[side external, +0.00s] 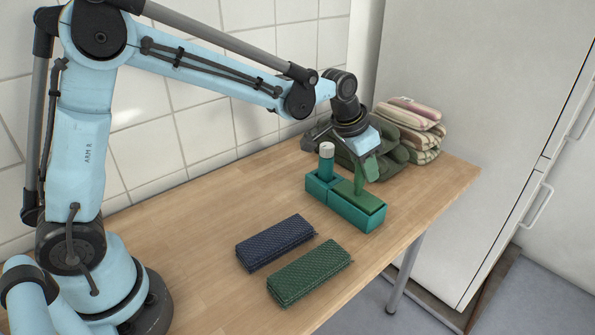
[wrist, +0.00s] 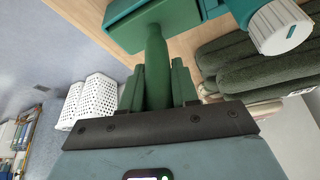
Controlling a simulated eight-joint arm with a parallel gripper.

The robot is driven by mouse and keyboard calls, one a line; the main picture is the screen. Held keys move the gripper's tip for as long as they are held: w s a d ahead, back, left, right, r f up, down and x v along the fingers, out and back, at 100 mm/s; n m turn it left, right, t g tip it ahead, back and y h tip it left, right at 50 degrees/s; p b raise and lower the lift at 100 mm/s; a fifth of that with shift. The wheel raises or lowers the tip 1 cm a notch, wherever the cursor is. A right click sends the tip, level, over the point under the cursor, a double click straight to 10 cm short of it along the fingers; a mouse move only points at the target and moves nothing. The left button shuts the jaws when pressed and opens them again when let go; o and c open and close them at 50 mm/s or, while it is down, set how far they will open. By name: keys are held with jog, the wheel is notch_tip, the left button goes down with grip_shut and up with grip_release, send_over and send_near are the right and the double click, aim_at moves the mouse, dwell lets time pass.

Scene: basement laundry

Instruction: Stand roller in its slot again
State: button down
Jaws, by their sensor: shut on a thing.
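My gripper (wrist: 157,88) is shut on a slim green piece, the roller's handle (wrist: 156,60), between its green fingers. In the side view my gripper (side external: 370,168) is over the right part of a teal holder (side external: 355,212). The roller (side external: 358,182) points down toward the holder's long right compartment. Its lower end meets the holder in the picture; I cannot tell how deep it sits or whether it touches the bottom. The holder also shows in the wrist view (wrist: 118,22).
A teal bottle with a white cap (side external: 327,160) stands in the holder's left compartment. Folded dark green cloths (side external: 393,150) and striped cloths (side external: 418,115) lie behind. A navy case (side external: 275,242) and a green case (side external: 309,271) lie in front on the wooden table (side external: 195,245).

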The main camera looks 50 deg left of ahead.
jog(key=c, duration=0.8)
grip_release()
jog(key=shift+c, duration=0.2)
jog(key=v, duration=1.1)
jog(key=s+a+f+n+t, duration=0.1)
jog(key=s+a+f, duration=0.2)
jog(key=s, duration=0.5)
jog(key=s+a+f+n+t+y, duration=0.1)
jog(key=s+a+f+n, duration=0.1)
jog(key=s, duration=0.6)
jog(key=shift+s+a+f+n+t, duration=0.3)
jog(key=shift+a+f+t, duration=0.1)
jog(key=shift+a+f, duration=0.3)
